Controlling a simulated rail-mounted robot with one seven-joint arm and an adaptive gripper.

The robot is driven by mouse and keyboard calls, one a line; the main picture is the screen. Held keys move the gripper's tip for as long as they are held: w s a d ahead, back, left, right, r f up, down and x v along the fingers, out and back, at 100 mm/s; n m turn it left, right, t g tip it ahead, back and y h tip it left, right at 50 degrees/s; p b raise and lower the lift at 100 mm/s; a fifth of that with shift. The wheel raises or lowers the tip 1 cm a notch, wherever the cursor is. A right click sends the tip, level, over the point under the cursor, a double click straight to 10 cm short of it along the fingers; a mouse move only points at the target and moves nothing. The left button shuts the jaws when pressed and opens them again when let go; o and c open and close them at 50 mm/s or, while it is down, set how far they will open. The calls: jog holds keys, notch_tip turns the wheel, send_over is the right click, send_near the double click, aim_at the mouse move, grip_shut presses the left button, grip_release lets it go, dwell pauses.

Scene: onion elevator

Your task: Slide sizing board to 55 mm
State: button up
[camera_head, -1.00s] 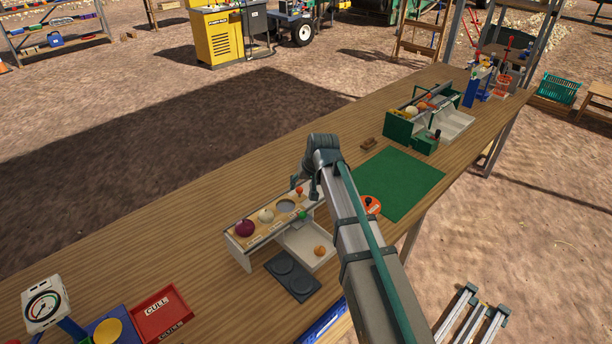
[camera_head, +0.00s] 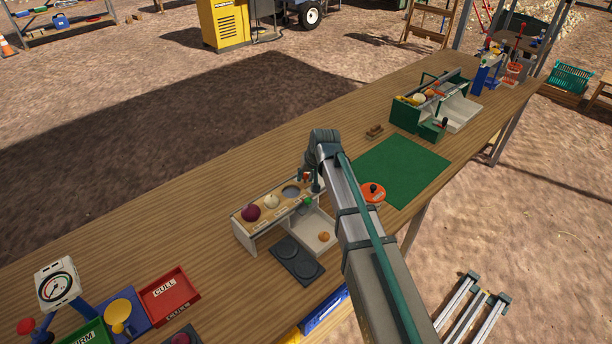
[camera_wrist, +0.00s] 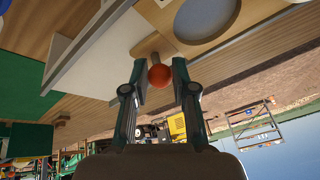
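The sizing board (camera_head: 269,204) is a pale wooden board with round openings on top of a white stand. A purple onion (camera_head: 251,213) and a pale onion (camera_head: 271,201) sit on it, and one round opening (camera_head: 291,191) is empty. My gripper (camera_wrist: 160,83) is around the knob, one finger on each side, with little or no visible gap. It also shows in the head view (camera_head: 312,182), over the board's right end. Size marks are too small to read.
A white tray (camera_head: 322,226) with a small orange onion and a dark double-disc plate (camera_head: 297,260) lie before the stand. A green mat (camera_head: 410,165) and an orange disc (camera_head: 373,193) are right. A red cull tray (camera_head: 170,298) and a dial gauge (camera_head: 57,284) stand lower left.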

grip_shut()
jog(key=shift+w+d, duration=0.1)
jog(key=shift+w+d, duration=2.75)
jog(key=shift+w, duration=0.1)
jog(key=o, duration=0.9)
grip_release()
jog(key=shift+r, duration=0.15)
